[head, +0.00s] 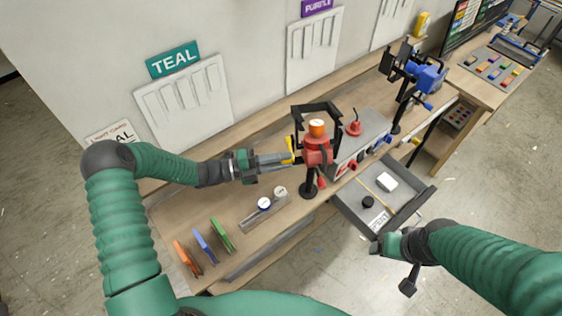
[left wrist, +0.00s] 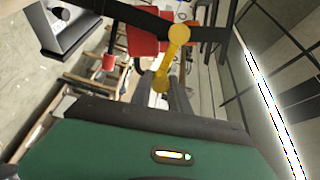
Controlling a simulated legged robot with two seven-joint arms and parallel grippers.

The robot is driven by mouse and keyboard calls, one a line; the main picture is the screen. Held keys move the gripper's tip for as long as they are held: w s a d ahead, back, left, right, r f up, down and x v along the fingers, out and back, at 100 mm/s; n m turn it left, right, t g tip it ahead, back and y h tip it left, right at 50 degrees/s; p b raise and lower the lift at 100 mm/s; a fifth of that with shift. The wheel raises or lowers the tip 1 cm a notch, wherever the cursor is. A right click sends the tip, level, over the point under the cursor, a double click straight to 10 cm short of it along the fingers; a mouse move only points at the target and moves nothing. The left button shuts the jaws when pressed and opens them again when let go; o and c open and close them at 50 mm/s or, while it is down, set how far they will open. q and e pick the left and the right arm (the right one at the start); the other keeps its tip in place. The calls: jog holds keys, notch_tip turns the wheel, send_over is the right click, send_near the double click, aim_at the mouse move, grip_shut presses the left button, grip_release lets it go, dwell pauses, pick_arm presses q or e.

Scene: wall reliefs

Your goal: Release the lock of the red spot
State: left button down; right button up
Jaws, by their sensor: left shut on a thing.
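The red spot (head: 315,150) stands on a black post with a round foot on the bench, with an orange-topped head and a black frame around its upper part. It shows partly in the left wrist view (left wrist: 143,20). A yellow lever (head: 291,150) sits on its left side. My left gripper (head: 287,159) reaches it from the left and is shut on the yellow lever, which also shows between the fingers in the left wrist view (left wrist: 171,58). My right gripper (head: 396,262) is at the lower right, in front of the drawer, away from the spot; its finger state is unclear.
A grey control box (head: 362,140) with a red knob stands right of the spot. An open drawer (head: 350,211) juts out below. A blue spot (head: 427,76) stands further right. A dial strip (head: 257,217) and coloured plates (head: 201,243) lie at front left.

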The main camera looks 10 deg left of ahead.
pick_arm(q)
jog(key=shift+r+n, duration=0.1)
jog(key=shift+n, duration=0.2)
jog(key=c, duration=1.3)
grip_release()
jog(key=shift+o, duration=0.2)
jog(key=b+v, duration=0.6)
jog(key=v, duration=1.1)
jog(key=shift+w, duration=0.15)
